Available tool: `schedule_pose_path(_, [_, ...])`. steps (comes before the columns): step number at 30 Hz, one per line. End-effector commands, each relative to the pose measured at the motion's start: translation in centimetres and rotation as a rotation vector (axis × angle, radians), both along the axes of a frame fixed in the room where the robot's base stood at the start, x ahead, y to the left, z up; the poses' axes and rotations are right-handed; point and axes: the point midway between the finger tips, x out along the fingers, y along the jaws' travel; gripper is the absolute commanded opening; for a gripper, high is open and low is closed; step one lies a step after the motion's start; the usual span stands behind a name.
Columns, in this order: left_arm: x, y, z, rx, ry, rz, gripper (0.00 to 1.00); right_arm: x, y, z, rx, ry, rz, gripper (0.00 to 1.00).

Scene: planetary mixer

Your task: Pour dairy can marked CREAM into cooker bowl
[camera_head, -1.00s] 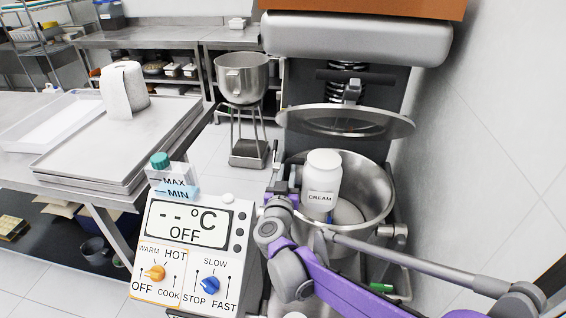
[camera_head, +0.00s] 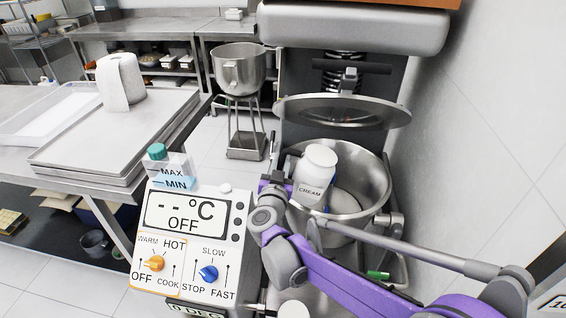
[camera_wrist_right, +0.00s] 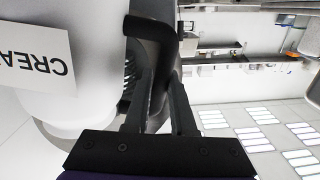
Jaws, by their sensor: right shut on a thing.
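The white dairy can marked CREAM (camera_head: 313,176) is held over the steel cooker bowl (camera_head: 376,190), tilted with its top leaning right. It looks closed at the top, and no cream is seen flowing. My right gripper (camera_head: 277,186) is shut at the can's left side, its fingers partly hidden by my arm. In the right wrist view the can (camera_wrist_right: 50,105) fills the left side with its label upside down, next to my gripper fingers (camera_wrist_right: 158,95). My left gripper is not in view.
A round steel lid (camera_head: 340,110) hangs above the bowl under the mixer head (camera_head: 355,28). The control panel (camera_head: 190,240) reads OFF at the front left. A second bowl (camera_head: 238,70) stands on a floor stand behind. A wall is close on the right.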

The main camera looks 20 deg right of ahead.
Motion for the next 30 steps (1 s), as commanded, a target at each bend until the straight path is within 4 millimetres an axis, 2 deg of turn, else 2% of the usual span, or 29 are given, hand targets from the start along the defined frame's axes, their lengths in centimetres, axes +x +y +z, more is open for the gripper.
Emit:
schedule_pose_path(3, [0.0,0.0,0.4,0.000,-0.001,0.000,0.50,0.1,0.1,0.5,0.022,-0.012,0.000,0.00])
schedule_pose_path(17, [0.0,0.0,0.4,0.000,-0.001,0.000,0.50,0.1,0.1,0.5,0.030,-0.016,0.000,0.00])
schedule_pose_path(24, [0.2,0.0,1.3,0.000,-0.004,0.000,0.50,0.1,0.2,1.7,0.107,-0.051,0.000,0.00])
schedule_pose_path(30, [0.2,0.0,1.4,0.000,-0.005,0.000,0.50,0.1,0.2,1.8,0.130,-0.060,0.000,0.00])
